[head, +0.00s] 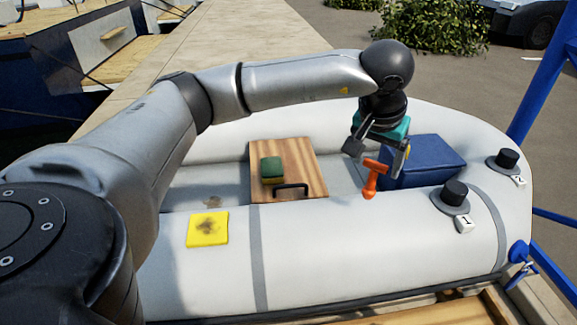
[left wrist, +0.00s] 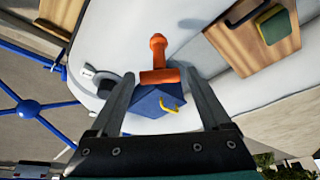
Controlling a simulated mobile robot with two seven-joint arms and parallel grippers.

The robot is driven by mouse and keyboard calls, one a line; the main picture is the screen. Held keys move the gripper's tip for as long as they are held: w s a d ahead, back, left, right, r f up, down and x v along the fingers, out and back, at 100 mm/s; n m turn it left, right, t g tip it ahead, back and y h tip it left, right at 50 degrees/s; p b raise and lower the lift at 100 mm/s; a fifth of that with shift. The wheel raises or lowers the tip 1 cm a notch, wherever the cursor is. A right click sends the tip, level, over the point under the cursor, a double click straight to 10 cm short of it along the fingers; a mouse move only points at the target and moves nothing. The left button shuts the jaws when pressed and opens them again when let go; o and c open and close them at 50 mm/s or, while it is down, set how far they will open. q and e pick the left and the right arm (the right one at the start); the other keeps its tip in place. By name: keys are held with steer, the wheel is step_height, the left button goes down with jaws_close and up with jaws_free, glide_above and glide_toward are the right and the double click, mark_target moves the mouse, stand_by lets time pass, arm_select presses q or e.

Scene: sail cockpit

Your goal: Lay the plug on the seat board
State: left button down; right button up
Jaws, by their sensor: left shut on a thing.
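The orange plug (head: 371,180) has a crosswise grip and a narrower stem. My left gripper (head: 376,159) is shut on it and holds it above the inflatable boat, in front of the blue box. In the left wrist view the plug (left wrist: 158,60) sits between the two fingers, its crosspiece near the fingertips (left wrist: 160,78). The wooden seat board (head: 306,165) lies across the boat, left of the plug. It also shows at the upper right of the left wrist view (left wrist: 230,45). My right gripper is not in view.
A green sponge (head: 271,170) and a black handle (head: 291,188) are on the board. The blue box (head: 430,160) stands right of it. Two black caps (head: 455,193) (head: 508,159) stand on the right tube.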

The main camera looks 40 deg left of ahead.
arm_select(q)
steer(key=w+a+r+n+y+p, duration=0.1)
steer(key=w+a+r+n+p, duration=0.2)
steer(key=a, duration=0.9)
steer(key=w+a+r+n, duration=0.1)
steer(key=w+a+r, duration=0.3)
steer(key=a, duration=0.7)
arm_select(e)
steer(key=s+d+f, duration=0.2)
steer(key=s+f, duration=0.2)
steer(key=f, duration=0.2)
arm_select(q)
step_height(320, 180, down, 20)
steer(key=b, duration=0.8)
steer(key=shift+a+f+g, duration=0.2)
steer(key=shift+a+g, duration=0.05)
steer(key=shift+g, duration=0.05)
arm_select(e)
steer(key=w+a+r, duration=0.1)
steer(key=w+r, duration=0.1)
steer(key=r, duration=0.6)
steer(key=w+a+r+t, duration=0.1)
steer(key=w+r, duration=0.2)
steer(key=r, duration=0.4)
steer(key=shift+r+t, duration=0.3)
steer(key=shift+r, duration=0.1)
arm_select(q)
steer(key=shift+f, duration=0.1)
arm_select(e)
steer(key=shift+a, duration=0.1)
